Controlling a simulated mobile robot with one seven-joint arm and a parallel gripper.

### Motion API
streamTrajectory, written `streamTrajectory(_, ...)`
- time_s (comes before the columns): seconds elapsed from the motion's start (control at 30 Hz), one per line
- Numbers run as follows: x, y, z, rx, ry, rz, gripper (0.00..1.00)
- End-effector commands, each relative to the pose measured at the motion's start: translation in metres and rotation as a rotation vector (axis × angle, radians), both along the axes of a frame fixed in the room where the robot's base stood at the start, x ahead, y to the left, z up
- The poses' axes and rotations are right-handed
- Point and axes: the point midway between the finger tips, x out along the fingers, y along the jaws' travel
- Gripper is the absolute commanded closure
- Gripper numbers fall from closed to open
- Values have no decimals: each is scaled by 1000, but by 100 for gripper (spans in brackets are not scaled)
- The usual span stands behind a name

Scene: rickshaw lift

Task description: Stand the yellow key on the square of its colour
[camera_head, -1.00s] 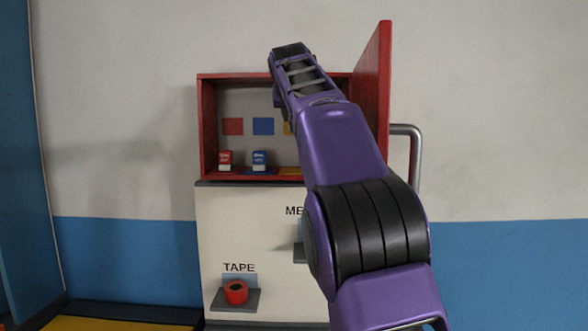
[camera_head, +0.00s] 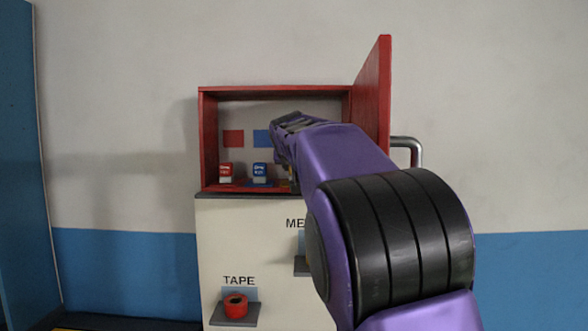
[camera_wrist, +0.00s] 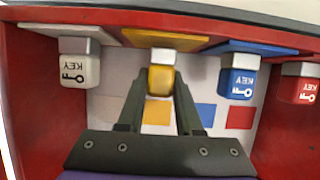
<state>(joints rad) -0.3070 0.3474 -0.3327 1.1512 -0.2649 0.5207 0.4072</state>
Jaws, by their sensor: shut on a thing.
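The yellow key (camera_wrist: 161,78) has a yellow body and a silver end, and sits between the two fingers of my gripper (camera_wrist: 160,86) in the wrist view. My gripper is shut on it inside the red cabinet (camera_head: 275,92). The wrist view is upside down, with the cabinet floor at the top. The key's silver end is at the yellow square (camera_wrist: 165,40) on that floor; I cannot tell for sure whether they touch. In the head view my arm hides most of the key and its square.
A white key (camera_wrist: 79,70) stands beside it on a grey square. A blue key (camera_wrist: 238,82) and a red key (camera_wrist: 299,90) stand on the other side. The cabinet door (camera_head: 373,110) is open at the right. A tape roll (camera_head: 236,305) sits on a lower shelf.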

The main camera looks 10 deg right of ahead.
Motion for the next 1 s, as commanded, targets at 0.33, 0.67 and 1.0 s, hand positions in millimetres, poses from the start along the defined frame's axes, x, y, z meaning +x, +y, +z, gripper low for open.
streamTrajectory(0.33,0,0,-4,1,-1,0,100)
streamTrajectory(0.67,0,0,-4,0,-1,0,36)
streamTrajectory(1.0,-8,2,1,0,-4,2,36)
